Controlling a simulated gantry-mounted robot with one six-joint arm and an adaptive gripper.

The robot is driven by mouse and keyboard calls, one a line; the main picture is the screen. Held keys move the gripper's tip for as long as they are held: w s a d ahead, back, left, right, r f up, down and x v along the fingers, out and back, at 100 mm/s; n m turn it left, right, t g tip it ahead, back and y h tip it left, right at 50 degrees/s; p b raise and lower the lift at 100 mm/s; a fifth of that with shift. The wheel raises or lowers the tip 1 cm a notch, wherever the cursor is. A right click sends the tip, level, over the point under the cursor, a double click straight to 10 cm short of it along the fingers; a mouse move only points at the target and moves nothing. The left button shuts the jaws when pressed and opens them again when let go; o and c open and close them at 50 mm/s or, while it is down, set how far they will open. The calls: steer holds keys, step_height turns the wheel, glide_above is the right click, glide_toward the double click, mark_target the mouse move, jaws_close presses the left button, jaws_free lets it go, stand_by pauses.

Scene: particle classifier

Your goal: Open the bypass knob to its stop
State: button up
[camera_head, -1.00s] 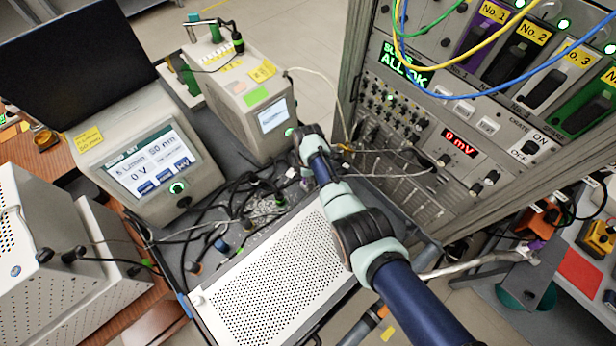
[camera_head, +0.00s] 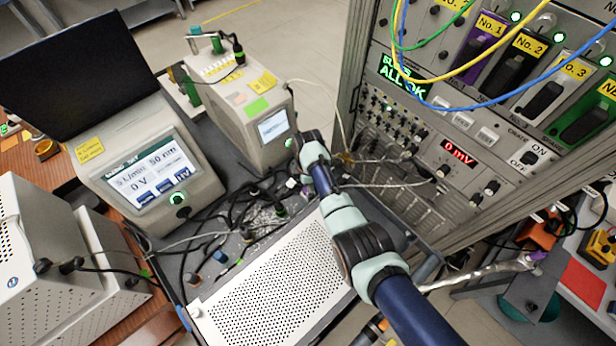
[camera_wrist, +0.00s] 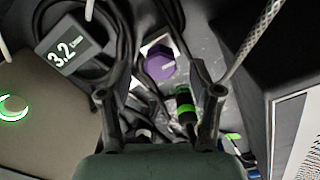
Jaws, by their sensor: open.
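A purple faceted knob (camera_wrist: 160,66) sits on a pale square base in the wrist view; I read no label on it. It is the only knob of this kind in that view. My gripper (camera_wrist: 160,94) is open and empty, its two dark fingers apart at the lower middle. In the picture, the knob lies just above the gap between the fingertips, and I see no contact. In the head view my arm reaches down to the cluttered cart top, and the gripper itself is not clearly visible.
A green-banded black fitting (camera_wrist: 185,105) stands by the right finger. A small display reading 3.2 (camera_wrist: 66,46) and black cables lie at upper left. A braided hose (camera_wrist: 252,38) runs at upper right. In the head view, a perforated white box (camera_head: 270,285) and the rack (camera_head: 430,165) flank my arm.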

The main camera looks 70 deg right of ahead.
step_height(320, 180, up, 10)
stand_by(0.7)
